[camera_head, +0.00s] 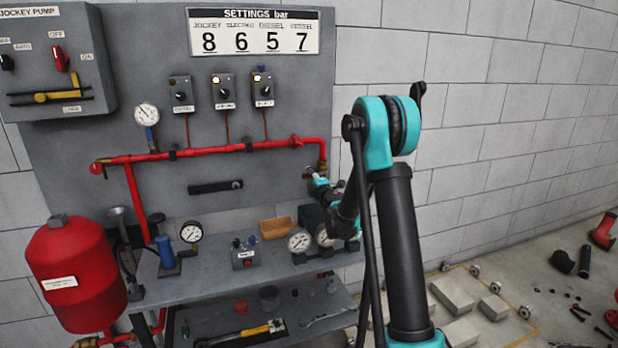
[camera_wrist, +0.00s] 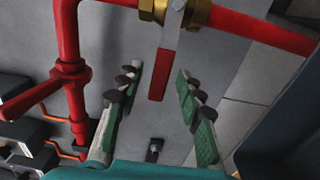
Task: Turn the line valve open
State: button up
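The line valve shows in the wrist view as a brass body (camera_wrist: 196,12) on a red pipe, with a flat red lever (camera_wrist: 163,76) hanging from it, roughly across the pipe. My gripper (camera_wrist: 158,72) is open, with one green finger on each side of the lever in the picture. Gaps show on both sides, and neither finger appears to touch it; the exact depth is hard to tell. In the head view my gripper (camera_head: 319,184) is at the right end of the red pipework, beside a brass fitting (camera_head: 308,173). The lever is not clear there.
A red pipe (camera_head: 220,150) runs across the grey panel. Gauges (camera_head: 299,240) and a small box (camera_head: 245,255) sit on the shelf (camera_head: 215,268) below.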

jog(key=shift+w+a, duration=0.15)
jog(key=shift+w, duration=0.4)
grip_shut()
